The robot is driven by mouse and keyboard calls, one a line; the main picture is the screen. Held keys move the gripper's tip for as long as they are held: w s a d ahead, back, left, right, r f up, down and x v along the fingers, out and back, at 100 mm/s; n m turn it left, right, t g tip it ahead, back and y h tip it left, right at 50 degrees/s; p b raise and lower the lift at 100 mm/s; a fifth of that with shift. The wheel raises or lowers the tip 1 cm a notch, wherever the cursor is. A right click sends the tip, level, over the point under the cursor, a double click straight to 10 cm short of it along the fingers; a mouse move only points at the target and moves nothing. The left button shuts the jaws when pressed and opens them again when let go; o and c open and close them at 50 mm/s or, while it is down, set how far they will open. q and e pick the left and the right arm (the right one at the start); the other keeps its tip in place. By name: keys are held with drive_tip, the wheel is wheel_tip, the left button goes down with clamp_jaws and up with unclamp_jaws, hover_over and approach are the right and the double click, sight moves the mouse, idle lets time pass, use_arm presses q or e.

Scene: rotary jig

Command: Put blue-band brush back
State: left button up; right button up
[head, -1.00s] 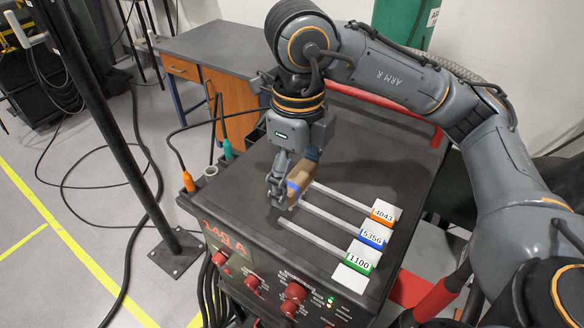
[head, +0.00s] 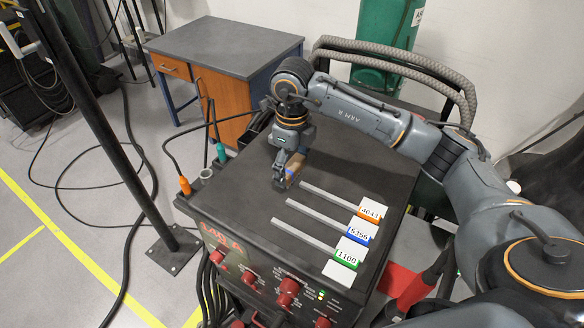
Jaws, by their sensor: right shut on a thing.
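The blue-band brush (head: 295,165) has a tan wooden body with a blue band near its lower end. My right gripper (head: 282,183) is shut on it over the dark top of the red-fronted machine (head: 240,200). It is just left of the far ends of the grey rods. Fingers hide part of the brush, and I cannot tell whether its lower end touches the top. My left gripper is not in view.
Several grey rods (head: 318,214) lie on the machine top, with tags 4043 (head: 370,212), 5356 (head: 358,235) and 1100 (head: 346,258) at their right. A black holder (head: 258,125) and a grey cup (head: 206,174) line the left edge. A desk (head: 225,47) stands behind.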

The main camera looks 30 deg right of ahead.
sight(292, 165)
drive_tip(key=shift+f+p, duration=0.45)
drive_tip(key=shift+f, duration=0.5)
drive_tip(key=shift+s+f, duration=0.1)
drive_tip(key=shift+f, duration=0.2)
drive_tip(key=o, duration=1.1)
drive_tip(key=shift+c, duration=0.2)
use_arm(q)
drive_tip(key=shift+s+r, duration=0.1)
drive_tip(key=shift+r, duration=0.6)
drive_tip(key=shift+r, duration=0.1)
use_arm(e)
drive_tip(key=shift+r, duration=0.15)
wheel_tip(292, 165, up, 7)
drive_tip(key=b, duration=0.3)
drive_tip(key=shift+r+b, duration=0.1)
drive_tip(key=shift+b, duration=0.25)
wheel_tip(292, 165, up, 4)
drive_tip(key=shift+r, duration=0.45)
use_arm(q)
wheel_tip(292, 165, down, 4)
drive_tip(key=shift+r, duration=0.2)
